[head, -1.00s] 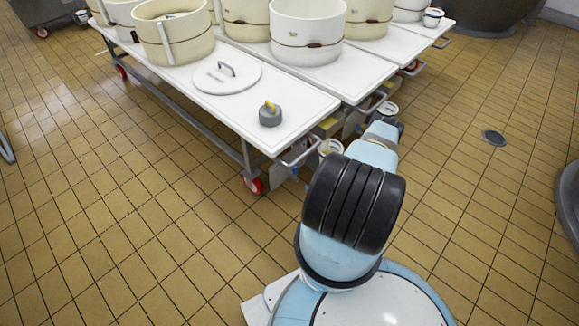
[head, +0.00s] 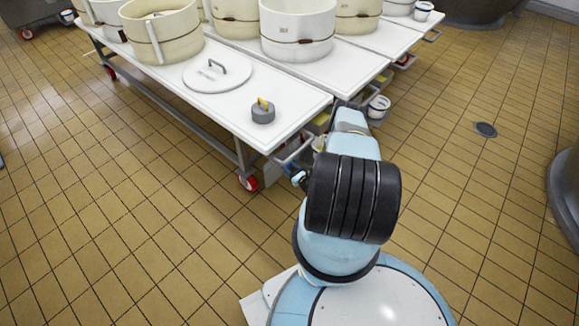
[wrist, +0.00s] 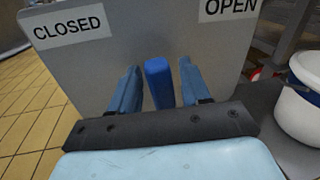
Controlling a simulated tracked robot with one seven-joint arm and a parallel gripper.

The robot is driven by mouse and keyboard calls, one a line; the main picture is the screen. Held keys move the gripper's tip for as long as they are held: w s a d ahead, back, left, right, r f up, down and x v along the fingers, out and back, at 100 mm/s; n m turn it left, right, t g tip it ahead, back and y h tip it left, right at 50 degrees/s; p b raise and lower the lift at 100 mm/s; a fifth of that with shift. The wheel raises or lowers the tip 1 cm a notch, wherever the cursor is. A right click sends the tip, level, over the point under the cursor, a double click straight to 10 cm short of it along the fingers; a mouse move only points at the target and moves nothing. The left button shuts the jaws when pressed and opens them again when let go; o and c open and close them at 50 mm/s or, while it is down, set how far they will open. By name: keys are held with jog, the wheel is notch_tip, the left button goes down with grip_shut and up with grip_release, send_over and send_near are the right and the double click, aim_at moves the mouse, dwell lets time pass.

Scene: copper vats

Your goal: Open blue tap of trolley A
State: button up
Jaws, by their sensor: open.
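The blue tap handle (wrist: 159,83) stands upright in the wrist view, in front of a grey panel (wrist: 150,28). The panel carries a CLOSED label (wrist: 70,29) at left and an OPEN label (wrist: 229,7) at right. My gripper (wrist: 158,66) is open, with one blue finger on each side of the handle. Small gaps show between the fingers and the handle. In the head view the panel is mostly hidden under the near end of the trolley (head: 225,105), and my arm blocks the view of the tap.
A grey weight with a yellow handle (head: 263,113) and a white lid (head: 217,75) lie on the trolley top. Several round vats stand further back. A white bucket (wrist: 300,95) is close at right of my gripper. Open tiled floor lies to the left and right.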

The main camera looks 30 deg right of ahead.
jog(key=shift+w, duration=0.2)
jog(key=shift+c, duration=0.5)
grip_shut()
